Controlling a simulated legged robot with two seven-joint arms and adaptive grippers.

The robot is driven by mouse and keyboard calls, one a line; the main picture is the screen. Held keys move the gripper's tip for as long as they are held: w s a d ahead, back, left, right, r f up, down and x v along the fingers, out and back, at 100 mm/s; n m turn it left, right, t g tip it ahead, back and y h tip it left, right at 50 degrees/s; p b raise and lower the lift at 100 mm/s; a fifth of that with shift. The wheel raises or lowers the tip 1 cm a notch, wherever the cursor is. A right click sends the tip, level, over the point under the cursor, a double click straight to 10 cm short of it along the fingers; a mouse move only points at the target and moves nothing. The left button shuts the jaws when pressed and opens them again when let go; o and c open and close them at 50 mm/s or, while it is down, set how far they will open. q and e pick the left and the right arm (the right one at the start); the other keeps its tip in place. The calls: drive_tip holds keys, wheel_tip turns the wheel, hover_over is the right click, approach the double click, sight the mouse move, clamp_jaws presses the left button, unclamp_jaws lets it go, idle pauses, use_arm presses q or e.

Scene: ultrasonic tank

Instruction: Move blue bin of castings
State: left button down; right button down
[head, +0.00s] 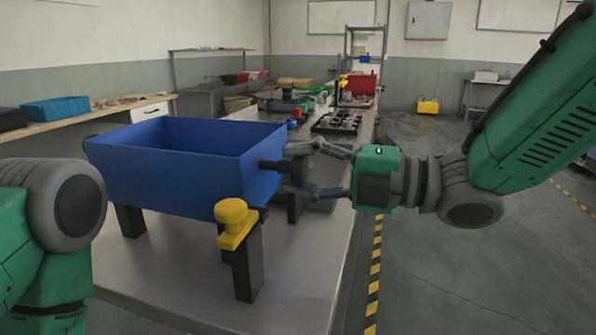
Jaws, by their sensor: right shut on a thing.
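The blue bin (170,178) is at the left of the head view, level, over dark posts (246,268) on the grey table. I cannot tell whether it rests on them. Its inner walls show, but no castings are visible inside. A dark handle (271,165) sticks out of its right end. My right gripper (291,171) comes from the right and is shut on this handle, one finger above and one below. My left arm shows only in part at the left edge; its gripper is out of view.
A yellow knob (233,222) tops the near post, close to the bin's corner. Farther back on the table are a dark slotted tray (337,122) and a red bin (361,84). A side bench (70,118) stands at left. Floor at right is open beyond a yellow-black stripe (375,270).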

drive_tip(key=shift+s+f, duration=0.1)
drive_tip(key=shift+f, duration=0.25)
drive_tip(key=c, duration=1)
unclamp_jaws()
drive_tip(key=shift+r, duration=0.1)
drive_tip(key=shift+d, duration=0.5)
drive_tip(key=v, duration=1.1)
